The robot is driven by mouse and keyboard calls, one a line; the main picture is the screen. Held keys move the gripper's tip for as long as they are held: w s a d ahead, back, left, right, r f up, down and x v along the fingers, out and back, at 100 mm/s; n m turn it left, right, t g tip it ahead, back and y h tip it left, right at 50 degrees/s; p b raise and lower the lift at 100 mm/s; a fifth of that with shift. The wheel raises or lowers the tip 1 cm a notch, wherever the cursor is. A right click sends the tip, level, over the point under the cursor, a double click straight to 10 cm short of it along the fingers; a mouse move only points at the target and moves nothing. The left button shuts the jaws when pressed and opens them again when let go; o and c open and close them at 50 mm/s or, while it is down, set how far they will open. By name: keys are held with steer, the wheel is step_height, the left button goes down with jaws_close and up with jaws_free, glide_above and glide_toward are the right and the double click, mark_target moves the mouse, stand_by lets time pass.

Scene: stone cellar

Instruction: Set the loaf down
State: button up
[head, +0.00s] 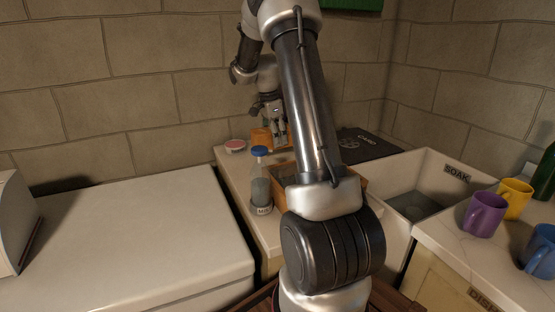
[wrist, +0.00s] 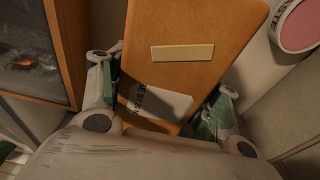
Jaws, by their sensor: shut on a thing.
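My gripper (head: 278,136) reaches down over the far end of the narrow counter (head: 232,165). In the wrist view its two fingers (wrist: 163,100) sit on either side of an orange-brown block (wrist: 190,75), which I take to be the loaf. The block has a cream plate and a white lettered label near the fingers. In the head view the orange-brown block (head: 261,137) shows just left of the fingers, partly hidden by them. I cannot tell whether its underside touches the counter.
An orange-edged crate (head: 358,184) stands nearer, partly behind my arm. A blue-capped bottle (head: 260,182) and a pink-topped round container (head: 235,145) are close by. A sink (head: 425,190) lies right, with mugs (head: 485,214) beyond. The white surface (head: 120,235) at left is largely clear.

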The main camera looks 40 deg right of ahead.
step_height(320, 180, down, 7)
steer(key=shift+f, duration=0.2)
stand_by(0.3)
steer(key=o, duration=1.1)
steer(key=shift+f, duration=0.15)
steer(key=shift+o, duration=0.2)
steer(key=r, duration=0.4)
steer(key=a+r, duration=0.1)
steer(key=r, duration=0.7)
steer(key=shift+w+a, duration=0.2)
steer(key=shift+a, duration=0.2)
steer(key=s+a+r+n+t, duration=0.2)
steer(key=s+a+r+n, duration=0.75)
steer(key=s+a, duration=0.2)
steer(key=s+a+n+t+y, duration=0.1)
steer(key=s+a+n, duration=0.3)
steer(key=s, duration=0.5)
steer(key=s+a+f+n+t, duration=0.1)
steer(key=s+a+n, duration=0.3)
steer(key=s+n, duration=0.3)
steer(key=shift+s+f+t+y, duration=0.25)
steer(key=shift+s+t+y, duration=0.15)
steer(key=shift+s, duration=0.5)
